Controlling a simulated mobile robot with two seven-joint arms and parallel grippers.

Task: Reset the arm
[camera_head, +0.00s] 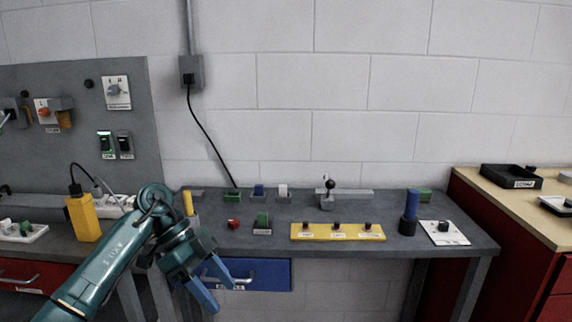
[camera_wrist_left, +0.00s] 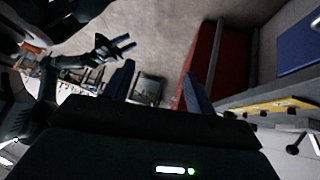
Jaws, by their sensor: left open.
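My left arm (camera_head: 105,262) is teal and comes in from the lower left in the head view. My left gripper (camera_head: 219,289) has blue fingers spread apart with nothing between them. It hangs in front of the workbench's front edge, before the blue drawer (camera_head: 262,275). In the left wrist view the two fingers of my left gripper (camera_wrist_left: 157,88) stand apart, with floor and bench parts beyond them. My right gripper does not show in the head view. A dark gripper-like shape shows at upper left in the wrist view, but I cannot tell what it is.
The grey workbench (camera_head: 330,248) holds a yellow button strip (camera_head: 337,232), a joystick (camera_head: 328,194), a blue cylinder (camera_head: 411,203) and small blocks. A yellow box (camera_head: 83,218) stands left. A red cabinet (camera_head: 505,215) with a wooden top stands right. Space before the bench's right half looks clear.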

